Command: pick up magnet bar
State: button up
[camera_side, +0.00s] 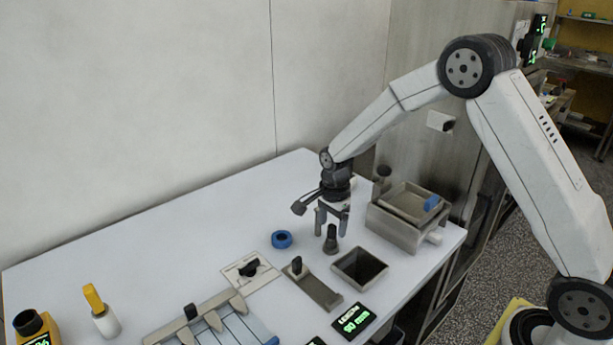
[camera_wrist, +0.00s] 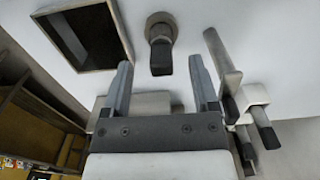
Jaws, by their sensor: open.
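A dark upright handle on a round grey base (camera_side: 331,240) stands on the table and appears to be the magnet bar, though I cannot be certain. In the wrist view the handle (camera_wrist: 160,42) shows ahead of and between my fingertips. My gripper (camera_side: 332,222) is open and points down just above the handle. In the wrist view my gripper's fingers (camera_wrist: 160,62) are spread with nothing held between them. How deep the handle's lower part goes cannot be told.
A square dark bin (camera_side: 360,268) is close in front; a steel box with a tray (camera_side: 396,232) stands at right. A flat plate with a knob (camera_side: 318,292), a blue ring (camera_side: 282,239) and a switch plate (camera_side: 239,277) lie nearby. The back left of the table is clear.

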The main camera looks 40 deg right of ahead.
aim_at(331, 243)
jog(key=shift+f, duration=1.8)
jog(key=shift+w, duration=0.1)
grip_shut()
